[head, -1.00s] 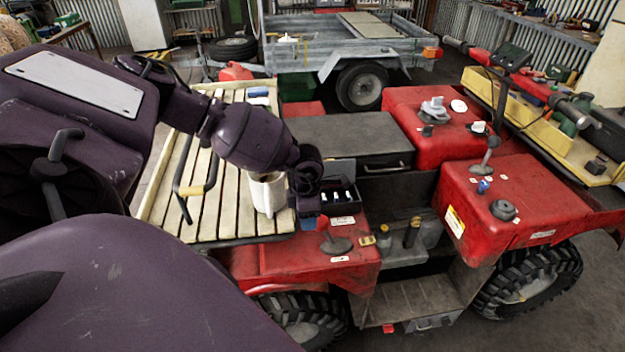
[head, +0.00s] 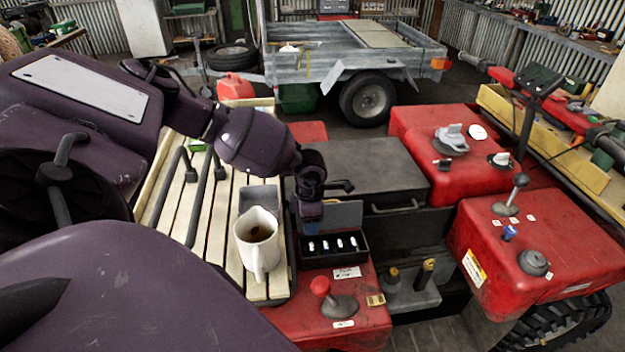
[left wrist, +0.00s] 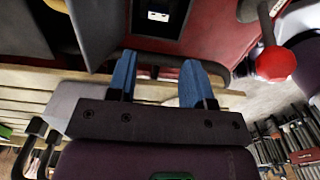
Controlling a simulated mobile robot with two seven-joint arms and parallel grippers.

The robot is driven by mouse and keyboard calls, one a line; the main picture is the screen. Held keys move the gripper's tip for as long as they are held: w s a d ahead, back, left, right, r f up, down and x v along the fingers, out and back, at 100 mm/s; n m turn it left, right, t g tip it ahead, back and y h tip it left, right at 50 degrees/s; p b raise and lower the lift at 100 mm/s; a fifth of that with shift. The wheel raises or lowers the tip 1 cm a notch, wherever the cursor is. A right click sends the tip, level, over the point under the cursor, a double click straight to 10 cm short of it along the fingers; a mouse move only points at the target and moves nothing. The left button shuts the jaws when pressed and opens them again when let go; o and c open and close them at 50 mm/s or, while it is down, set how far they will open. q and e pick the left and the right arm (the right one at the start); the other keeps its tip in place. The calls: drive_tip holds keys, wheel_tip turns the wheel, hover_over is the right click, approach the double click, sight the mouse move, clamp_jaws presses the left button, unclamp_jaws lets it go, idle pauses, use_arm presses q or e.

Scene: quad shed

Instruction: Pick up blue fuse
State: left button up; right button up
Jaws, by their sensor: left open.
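My left gripper (head: 310,222) is above the back left of the box, pointing down, apart from the fuses. In the left wrist view its two blue fingers (left wrist: 160,82) are spread and empty. One white and dark fuse (left wrist: 158,16) shows at that view's top edge, beyond the fingertips. My right gripper is not in view.
A white mug (head: 257,242) with dark liquid stands on the slatted rack (head: 205,205), left of the box. A red-knobbed lever (head: 320,287) rises in front of the box. A dark case (head: 370,165) lies behind.

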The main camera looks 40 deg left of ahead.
use_arm(q)
hover_over(312, 246)
drive_tip(key=f, duration=0.5)
drive_tip(key=shift+s+a+f, duration=0.1)
drive_tip(key=shift+s+a, duration=0.05)
drive_tip(key=shift+s, duration=0.05)
drive_tip(key=shift+w+f+p, duration=0.15)
drive_tip(key=shift+f+p, duration=0.55)
drive_tip(key=shift+f, duration=2)
drive_tip(key=c, duration=0.7)
